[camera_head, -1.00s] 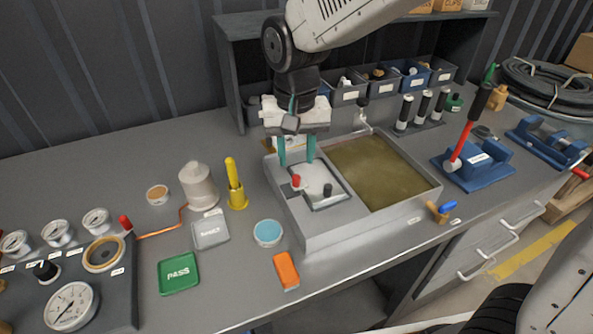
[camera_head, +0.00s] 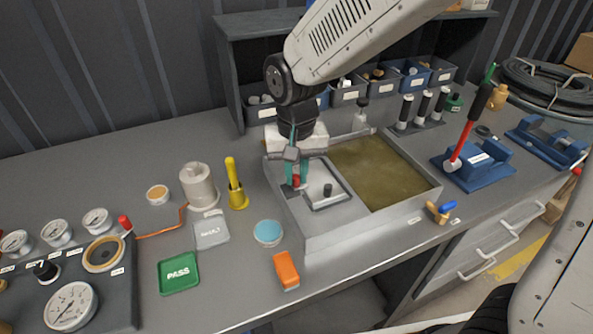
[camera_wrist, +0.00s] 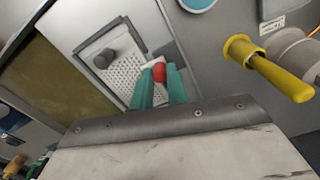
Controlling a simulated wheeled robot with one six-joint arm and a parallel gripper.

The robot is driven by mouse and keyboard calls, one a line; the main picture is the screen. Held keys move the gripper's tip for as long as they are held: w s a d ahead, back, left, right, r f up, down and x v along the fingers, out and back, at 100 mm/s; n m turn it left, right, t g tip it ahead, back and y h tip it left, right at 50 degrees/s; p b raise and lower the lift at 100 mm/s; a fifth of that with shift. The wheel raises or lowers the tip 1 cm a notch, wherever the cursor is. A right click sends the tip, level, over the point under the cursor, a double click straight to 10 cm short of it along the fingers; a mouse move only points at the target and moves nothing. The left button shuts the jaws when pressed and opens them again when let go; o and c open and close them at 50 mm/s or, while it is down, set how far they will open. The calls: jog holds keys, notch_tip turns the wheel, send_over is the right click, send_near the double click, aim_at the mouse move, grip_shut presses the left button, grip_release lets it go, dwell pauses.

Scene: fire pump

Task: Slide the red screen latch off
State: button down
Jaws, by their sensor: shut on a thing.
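The red screen latch (camera_head: 296,181) is a small red knob at the left edge of the screen in the grey tank (camera_head: 318,238). In the wrist view the red latch (camera_wrist: 159,72) sits between the two teal fingers. My gripper (camera_head: 297,178) points down at it and is shut on it. The fingers also show in the wrist view (camera_wrist: 160,85). The screen (camera_wrist: 120,72) is a perforated plate in a frame, with a dark knob (camera_head: 327,190) on it. The fingers partly hide the latch in both views.
Murky liquid (camera_head: 375,170) fills the tank's right part. A yellow-handled tool (camera_head: 235,185) and a grey cylinder (camera_head: 199,187) stand left of the tank. A blue-topped round dish (camera_head: 268,233) and an orange block (camera_head: 286,270) lie at its front left.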

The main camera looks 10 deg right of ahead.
jog(key=shift+s+a, duration=0.25)
jog(key=shift+a, duration=0.7)
jog(key=c, duration=1.4)
grip_release()
jog(key=shift+a, duration=0.15)
jog(key=shift+o, duration=0.2)
jog(key=shift+r, duration=0.15)
notch_tip(320, 180, up, 8)
jog(key=shift+f, duration=0.2)
